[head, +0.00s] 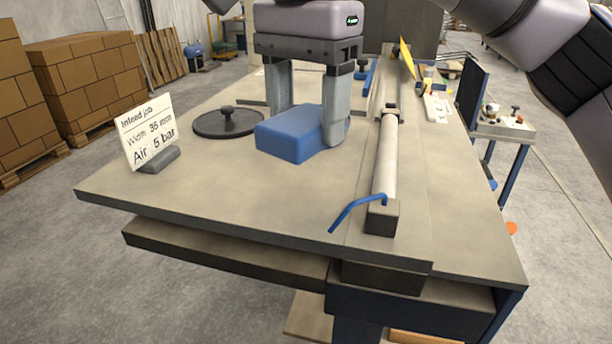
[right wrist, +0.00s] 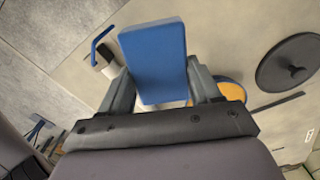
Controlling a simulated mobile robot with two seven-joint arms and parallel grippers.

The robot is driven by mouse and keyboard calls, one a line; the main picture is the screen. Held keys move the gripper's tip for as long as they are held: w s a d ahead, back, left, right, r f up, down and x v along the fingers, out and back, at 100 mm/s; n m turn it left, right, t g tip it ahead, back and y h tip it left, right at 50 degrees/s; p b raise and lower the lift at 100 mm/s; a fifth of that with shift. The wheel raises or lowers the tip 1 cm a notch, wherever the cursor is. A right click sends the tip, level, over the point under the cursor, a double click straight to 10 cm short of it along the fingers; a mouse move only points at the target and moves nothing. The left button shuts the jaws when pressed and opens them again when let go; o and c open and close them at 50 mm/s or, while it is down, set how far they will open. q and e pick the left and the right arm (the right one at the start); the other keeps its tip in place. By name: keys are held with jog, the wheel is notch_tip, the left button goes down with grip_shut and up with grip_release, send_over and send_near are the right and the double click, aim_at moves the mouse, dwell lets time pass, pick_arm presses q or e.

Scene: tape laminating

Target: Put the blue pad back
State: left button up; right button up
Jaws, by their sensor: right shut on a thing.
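The blue pad (head: 293,134) is a block-shaped piece between the fingers of my right gripper (head: 308,135), over the table top in the head view. In the right wrist view the blue pad (right wrist: 155,60) sits between the two fingers of the right gripper (right wrist: 163,95), which is shut on it. I cannot tell whether the pad touches the table or hangs just above it. My left gripper is not in view.
A dark round lid with a knob (head: 227,121) and a sign card (head: 147,133) stand left of the pad. A roller (head: 385,160) with a blue crank (head: 355,210) lies to the right. The front left table top (head: 220,200) is clear. An orange disc (right wrist: 232,91) shows behind a finger.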

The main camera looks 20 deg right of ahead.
aim_at(306, 193)
jog(key=shift+f, duration=3.45)
jog(key=shift+f, duration=0.15)
jog(key=o, duration=0.9)
jog(key=shift+o, duration=0.2)
jog(key=shift+r, duration=0.3)
notch_tip(306, 193, up, 12)
jog(key=shift+f+p, duration=0.1)
jog(key=shift+p, duration=0.75)
